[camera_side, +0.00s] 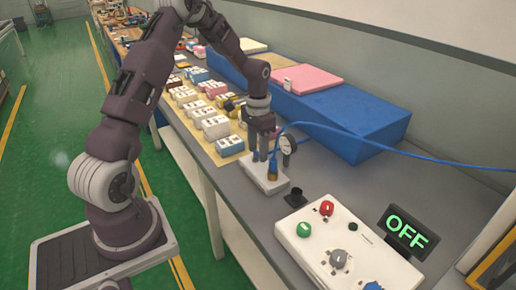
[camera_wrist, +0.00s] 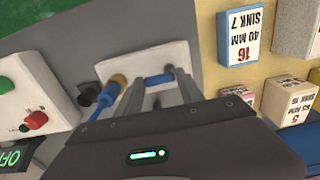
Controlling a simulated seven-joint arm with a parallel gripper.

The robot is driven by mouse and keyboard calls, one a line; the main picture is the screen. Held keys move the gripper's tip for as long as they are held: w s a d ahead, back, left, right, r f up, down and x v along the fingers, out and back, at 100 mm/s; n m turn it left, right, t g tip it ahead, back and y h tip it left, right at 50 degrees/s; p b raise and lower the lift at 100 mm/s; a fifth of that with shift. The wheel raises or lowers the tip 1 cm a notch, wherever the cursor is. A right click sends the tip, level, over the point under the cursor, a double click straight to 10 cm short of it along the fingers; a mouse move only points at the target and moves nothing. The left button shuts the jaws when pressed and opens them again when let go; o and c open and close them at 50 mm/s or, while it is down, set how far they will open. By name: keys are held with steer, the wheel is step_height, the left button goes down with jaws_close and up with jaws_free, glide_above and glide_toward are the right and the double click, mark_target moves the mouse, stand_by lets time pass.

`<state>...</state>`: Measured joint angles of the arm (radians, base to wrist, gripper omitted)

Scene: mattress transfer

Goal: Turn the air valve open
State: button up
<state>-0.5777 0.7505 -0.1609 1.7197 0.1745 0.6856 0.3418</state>
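The air valve stands on a white base plate (camera_side: 266,184) on the grey bench. In the side view it has a brass fitting (camera_side: 272,172), a blue hose and a round gauge (camera_side: 287,145). My gripper (camera_side: 263,158) points down over the plate, just left of the gauge. In the wrist view a blue valve handle (camera_wrist: 160,79) lies between my two grey fingers (camera_wrist: 160,90), which stand apart. I cannot tell whether either finger touches it. The brass fitting (camera_wrist: 118,80) shows beside them.
A white control box (camera_side: 318,250) with red and green buttons and a grey knob stands at front right. Its sign (camera_side: 406,232) reads OFF. A small black cylinder (camera_side: 295,197) stands near the plate. Labelled blocks (camera_side: 215,127) lie behind. A blue mattress (camera_side: 350,115) lies at right.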

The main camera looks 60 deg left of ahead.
steer(key=shift+o, duration=1.3)
step_height(320, 180, up, 7)
steer(key=shift+r, duration=0.1)
steer(key=s+d+r+t+y, duration=0.1)
steer(key=s+d+r+t, duration=0.2)
steer(key=s+d+r, duration=0.8)
steer(key=s+d+r+t, duration=0.1)
steer(key=s+d+r, duration=0.1)
steer(key=s+d, duration=0.2)
steer(key=s+d+r+t+h, duration=0.1)
steer(key=s+d, duration=0.3)
steer(key=s, duration=0.5)
steer(key=shift+s+d+r+t, duration=0.2)
steer(key=shift+d+r+t, duration=0.1)
steer(key=shift+r, duration=0.05)
